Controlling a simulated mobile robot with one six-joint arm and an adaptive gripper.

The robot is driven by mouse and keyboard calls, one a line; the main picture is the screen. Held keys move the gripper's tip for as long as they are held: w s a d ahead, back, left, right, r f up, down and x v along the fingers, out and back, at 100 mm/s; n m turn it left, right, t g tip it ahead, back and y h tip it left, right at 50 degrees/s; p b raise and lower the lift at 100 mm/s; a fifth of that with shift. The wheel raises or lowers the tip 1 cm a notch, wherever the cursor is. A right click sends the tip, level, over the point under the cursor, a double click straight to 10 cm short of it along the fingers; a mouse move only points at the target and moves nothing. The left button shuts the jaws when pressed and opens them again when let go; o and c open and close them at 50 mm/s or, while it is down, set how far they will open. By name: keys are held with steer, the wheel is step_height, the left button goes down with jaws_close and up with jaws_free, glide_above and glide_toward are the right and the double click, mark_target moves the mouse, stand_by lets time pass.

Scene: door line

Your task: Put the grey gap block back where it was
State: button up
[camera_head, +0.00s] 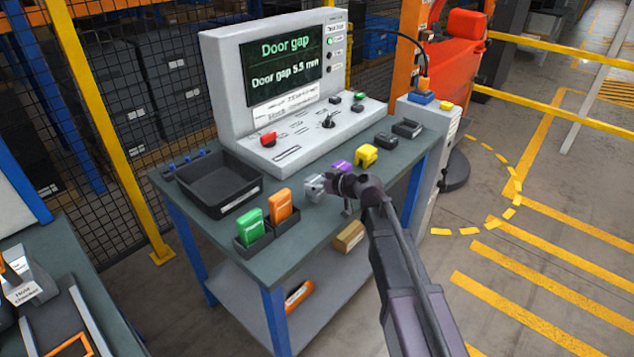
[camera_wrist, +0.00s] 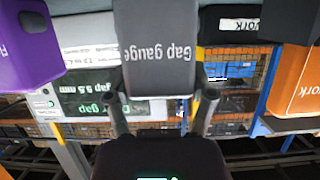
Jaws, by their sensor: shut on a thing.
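The grey gap block (camera_head: 313,190) is near the front of the bench top, between an orange block and a purple block. My gripper (camera_head: 328,186) is shut on it, reaching in from the right. In the wrist view the block (camera_wrist: 155,45) sits between my two fingers (camera_wrist: 160,92), its "Gap gauge" lettering upside down. I cannot tell whether its underside touches the bench (camera_head: 300,235).
The orange block (camera_head: 281,205) and a green block (camera_head: 250,226) stand in black holders to the left. The purple block (camera_head: 341,166) and a yellow block (camera_head: 366,156) are behind. A black tray (camera_head: 225,208) is at left. The console (camera_head: 285,157) reads 5.5 mm.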

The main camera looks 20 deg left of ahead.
steer(key=shift+f+b, duration=0.4)
steer(key=shift+f, duration=0.05)
steer(key=o, duration=1.2)
steer(key=shift+o, duration=0.2)
steer(key=shift+r, duration=0.15)
steer(key=shift+r+p, duration=0.55)
steer(key=shift+p, duration=0.15)
steer(key=p+v, duration=0.4)
steer(key=v, duration=0.8)
